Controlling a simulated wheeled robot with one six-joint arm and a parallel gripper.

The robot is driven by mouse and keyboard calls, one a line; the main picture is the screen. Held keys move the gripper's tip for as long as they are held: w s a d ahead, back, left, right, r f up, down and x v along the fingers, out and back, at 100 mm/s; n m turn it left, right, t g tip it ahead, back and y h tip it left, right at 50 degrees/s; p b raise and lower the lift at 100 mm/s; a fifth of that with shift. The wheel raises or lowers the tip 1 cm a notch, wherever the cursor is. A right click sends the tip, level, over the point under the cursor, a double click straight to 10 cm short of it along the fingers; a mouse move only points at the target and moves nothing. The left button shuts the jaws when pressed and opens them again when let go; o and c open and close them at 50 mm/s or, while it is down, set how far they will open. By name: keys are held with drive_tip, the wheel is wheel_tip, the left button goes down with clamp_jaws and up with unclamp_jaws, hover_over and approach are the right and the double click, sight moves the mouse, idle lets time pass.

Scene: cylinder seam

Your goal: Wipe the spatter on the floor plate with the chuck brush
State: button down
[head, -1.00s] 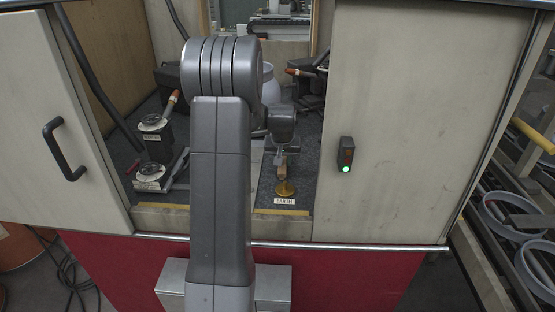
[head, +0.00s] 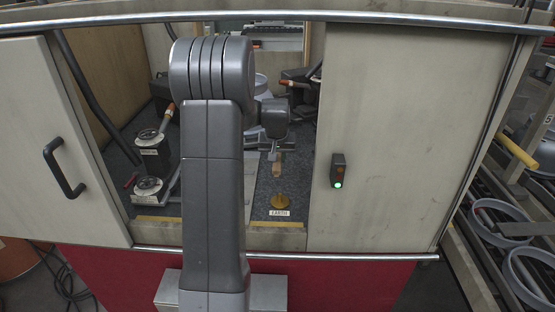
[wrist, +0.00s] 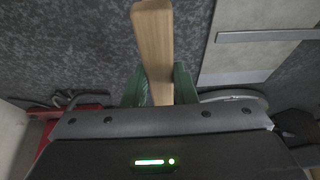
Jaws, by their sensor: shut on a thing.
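My gripper (wrist: 159,88) is shut on the chuck brush (wrist: 153,45), whose pale wooden handle shows between the green fingers in the wrist view. In the head view the brush (head: 277,168) hangs below my wrist inside the cabinet, behind the brass EARTH stud. Its bristles cannot be made out. I cannot pick out separate spatter on either.
The brass EARTH stud (head: 280,201) stands near the front sill. Two clamp-like units with round tops (head: 148,186) are at left. The right sliding door (head: 410,130) and left door (head: 55,150) flank the opening. A pale ring-shaped part (head: 262,88) sits behind my wrist.

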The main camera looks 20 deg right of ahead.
drive_tip(key=shift+r, duration=0.15)
drive_tip(key=shift+r+p, duration=0.95)
drive_tip(key=shift+r, duration=0.5)
drive_tip(key=shift+f, duration=0.15)
